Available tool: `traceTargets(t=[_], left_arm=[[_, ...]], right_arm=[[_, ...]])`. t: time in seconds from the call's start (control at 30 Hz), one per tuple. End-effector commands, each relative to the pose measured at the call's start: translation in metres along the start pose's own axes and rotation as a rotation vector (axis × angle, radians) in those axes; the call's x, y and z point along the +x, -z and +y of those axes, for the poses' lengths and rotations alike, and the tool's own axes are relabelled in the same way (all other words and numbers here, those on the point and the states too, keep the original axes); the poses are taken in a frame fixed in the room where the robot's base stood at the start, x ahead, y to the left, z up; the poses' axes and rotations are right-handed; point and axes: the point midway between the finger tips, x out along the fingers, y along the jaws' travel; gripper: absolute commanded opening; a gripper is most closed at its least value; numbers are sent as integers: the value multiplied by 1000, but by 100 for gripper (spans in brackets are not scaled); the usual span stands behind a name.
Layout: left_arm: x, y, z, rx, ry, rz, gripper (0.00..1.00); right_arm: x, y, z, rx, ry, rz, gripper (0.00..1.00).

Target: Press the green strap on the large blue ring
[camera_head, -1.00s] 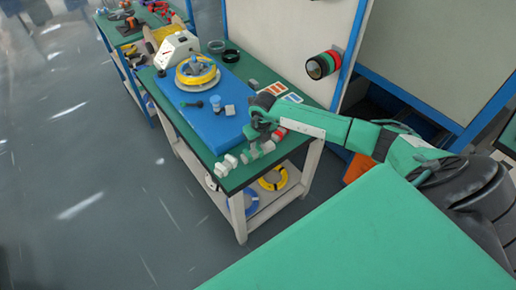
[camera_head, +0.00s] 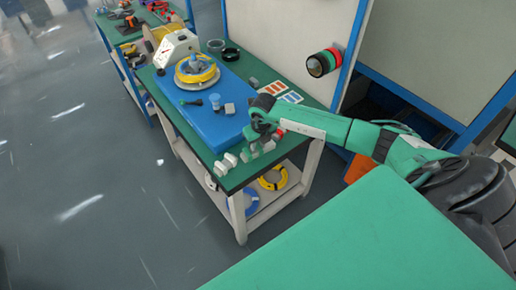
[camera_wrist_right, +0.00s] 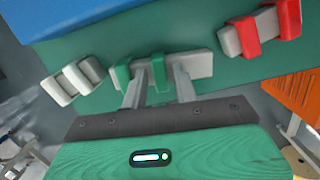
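In the right wrist view, a green strap (camera_wrist_right: 158,72) sits around a white block (camera_wrist_right: 200,64) on the green tabletop. My right gripper (camera_wrist_right: 160,72) is just over it, with its two fingers apart, one on each side of the strap. I see gaps between fingers and strap. A second green strap (camera_wrist_right: 121,76) is at the block's left end. In the head view, my right gripper (camera_head: 262,128) is over the near right part of the green table. A large blue ring (camera_head: 249,203) lies on the lower shelf, partly hidden by the table leg. My left gripper is out of view.
A white block with red straps (camera_wrist_right: 262,30) and a plain white pair (camera_wrist_right: 72,82) flank the strap. A blue board (camera_head: 215,125) bears a yellow ring (camera_head: 195,76). Another yellow ring (camera_head: 273,178) is on the shelf. A panel with a spool (camera_head: 322,64) stands behind.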

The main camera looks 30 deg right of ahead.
Motion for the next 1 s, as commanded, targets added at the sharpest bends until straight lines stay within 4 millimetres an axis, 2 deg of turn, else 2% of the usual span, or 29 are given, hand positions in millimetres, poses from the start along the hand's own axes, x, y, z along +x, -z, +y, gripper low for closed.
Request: traceTargets(t=[0.23, 0.37, 0.4, 0.67, 1.0], left_arm=[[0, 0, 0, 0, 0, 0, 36], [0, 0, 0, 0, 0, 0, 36], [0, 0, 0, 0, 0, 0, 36], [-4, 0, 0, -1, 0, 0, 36], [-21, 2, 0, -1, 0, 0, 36]], right_arm=[[-1, 0, 0, 0, 0, 0, 29], [-1, 0, 0, 0, 0, 0, 4], [-1, 0, 0, 0, 0, 0, 3], [-7, -1, 0, 0, 0, 0, 2], [-34, -5, 0, -1, -1, 0, 2]])
